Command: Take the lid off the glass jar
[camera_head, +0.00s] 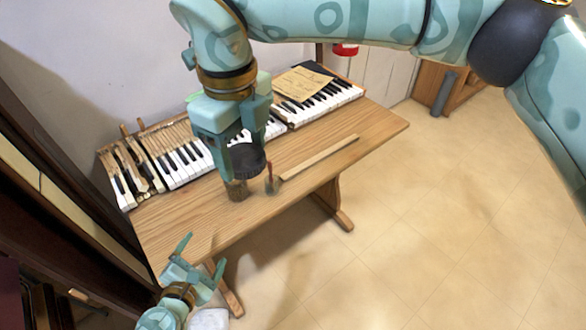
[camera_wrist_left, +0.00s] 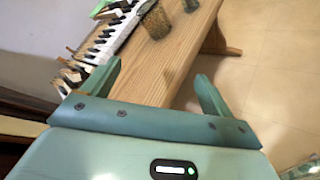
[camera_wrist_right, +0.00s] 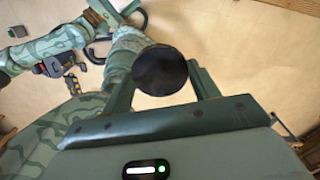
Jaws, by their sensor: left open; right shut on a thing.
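The glass jar (camera_head: 237,190) stands upright on the wooden table, with brownish contents. It also shows at the top of the left wrist view (camera_wrist_left: 155,22). My right gripper (camera_head: 236,150) reaches down over the jar and is shut on the round black lid (camera_head: 248,161). The lid appears as a dark disc between the fingers in the right wrist view (camera_wrist_right: 160,71). The lid is above the jar and appears tilted; whether their edges touch is hard to tell. My left gripper (camera_head: 192,258) is open and empty, low near the table's front left edge.
A small red-handled brush (camera_head: 270,180) stands beside the jar. A long wooden strip (camera_head: 318,158) lies to its right. Piano keys (camera_head: 180,163) run along the back, with a paper sheet (camera_head: 303,83) at the far right. The table's front right is clear.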

